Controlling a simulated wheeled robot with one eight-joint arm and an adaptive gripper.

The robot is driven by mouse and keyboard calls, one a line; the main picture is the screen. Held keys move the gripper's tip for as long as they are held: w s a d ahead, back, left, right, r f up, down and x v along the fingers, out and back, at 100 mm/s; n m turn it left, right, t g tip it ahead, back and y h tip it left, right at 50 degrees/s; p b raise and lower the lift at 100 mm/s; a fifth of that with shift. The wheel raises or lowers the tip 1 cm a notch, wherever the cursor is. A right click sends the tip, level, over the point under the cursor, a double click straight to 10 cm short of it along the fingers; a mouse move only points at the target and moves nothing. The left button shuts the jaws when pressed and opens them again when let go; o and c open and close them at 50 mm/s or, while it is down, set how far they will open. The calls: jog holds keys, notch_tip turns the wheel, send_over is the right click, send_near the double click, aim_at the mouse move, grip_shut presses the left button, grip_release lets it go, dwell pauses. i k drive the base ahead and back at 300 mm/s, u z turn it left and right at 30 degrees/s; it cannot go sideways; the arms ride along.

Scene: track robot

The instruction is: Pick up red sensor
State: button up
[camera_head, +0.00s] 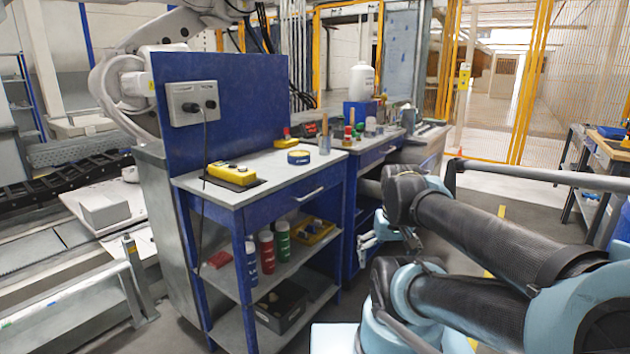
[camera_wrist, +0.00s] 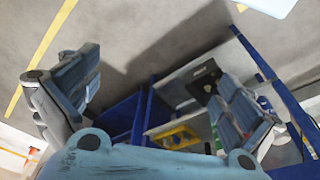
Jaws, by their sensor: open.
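A small flat red thing (camera_head: 219,259) lies at the left front of the blue workbench's middle shelf in the head view. It may be the red sensor, but it is too small to be sure. My gripper (camera_head: 374,240) is beside the workbench's right part, to the right of the red thing and apart from it. In the wrist view my gripper (camera_wrist: 158,100) shows its two fingers wide apart with nothing between them. I cannot make out the red thing in the wrist view.
The blue workbench (camera_head: 242,218) bears a yellow control box (camera_head: 232,173) and a blue round tin (camera_head: 298,157) on top. Red and green bottles (camera_head: 282,240) and a yellow case (camera_head: 313,231) stand on its shelf. A dark bin (camera_head: 281,308) is below. Floor is clear in front.

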aim_at(348, 129)
jog(key=z, duration=0.25)
jog(key=k, duration=0.5)
jog(key=z, duration=0.55)
jog(key=k, duration=0.85)
jog(key=z, duration=0.1)
jog(key=i, duration=1.9)
jog(key=u, duration=0.45)
jog(key=i, duration=1)
